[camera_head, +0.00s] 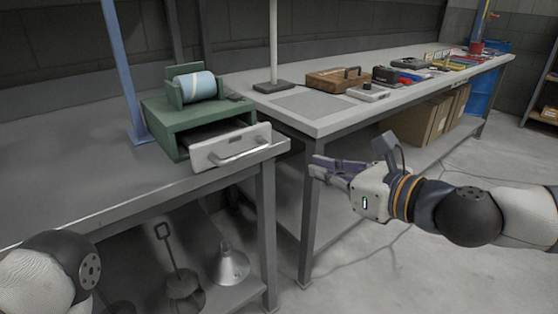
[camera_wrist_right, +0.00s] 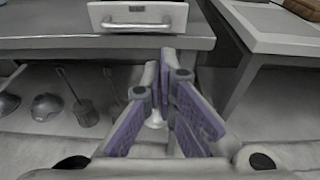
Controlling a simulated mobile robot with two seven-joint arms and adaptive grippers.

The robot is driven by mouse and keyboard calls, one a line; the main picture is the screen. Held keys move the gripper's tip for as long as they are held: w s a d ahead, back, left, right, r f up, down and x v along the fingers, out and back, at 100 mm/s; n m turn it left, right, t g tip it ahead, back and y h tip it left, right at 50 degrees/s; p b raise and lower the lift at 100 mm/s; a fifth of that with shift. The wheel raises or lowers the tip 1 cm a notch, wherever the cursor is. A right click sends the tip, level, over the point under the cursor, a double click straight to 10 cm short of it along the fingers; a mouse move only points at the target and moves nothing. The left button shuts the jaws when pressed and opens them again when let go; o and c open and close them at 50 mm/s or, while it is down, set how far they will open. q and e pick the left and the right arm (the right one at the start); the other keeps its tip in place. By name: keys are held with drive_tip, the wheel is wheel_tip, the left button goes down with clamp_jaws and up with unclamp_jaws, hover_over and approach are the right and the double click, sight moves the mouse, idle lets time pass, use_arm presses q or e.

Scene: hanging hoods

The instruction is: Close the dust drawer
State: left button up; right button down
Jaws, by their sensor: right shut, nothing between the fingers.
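The dust drawer (camera_head: 230,147) has a light grey front with a bar handle. It is pulled out of a green box (camera_head: 190,117) on the near bench, leaving a dark gap behind its front. The drawer front also shows at the top of the right wrist view (camera_wrist_right: 138,17). My right gripper (camera_head: 313,166) is to the right of the drawer and apart from it, beyond the bench's corner. Its purple-padded fingers are shut and empty; they also show in the right wrist view (camera_wrist_right: 164,62). Part of my left arm shows at lower left, but its gripper is out of view.
The near bench top (camera_head: 85,190) is mostly bare. A second bench (camera_head: 320,122) on the right carries a brown case (camera_head: 333,79) and several tools.

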approach(265, 149)
drive_tip(key=x, duration=0.7)
use_arm(q)
drive_tip(key=shift+s+a+f, duration=0.1)
drive_tip(key=shift+s+f, duration=0.15)
drive_tip(key=shift+s, duration=0.3)
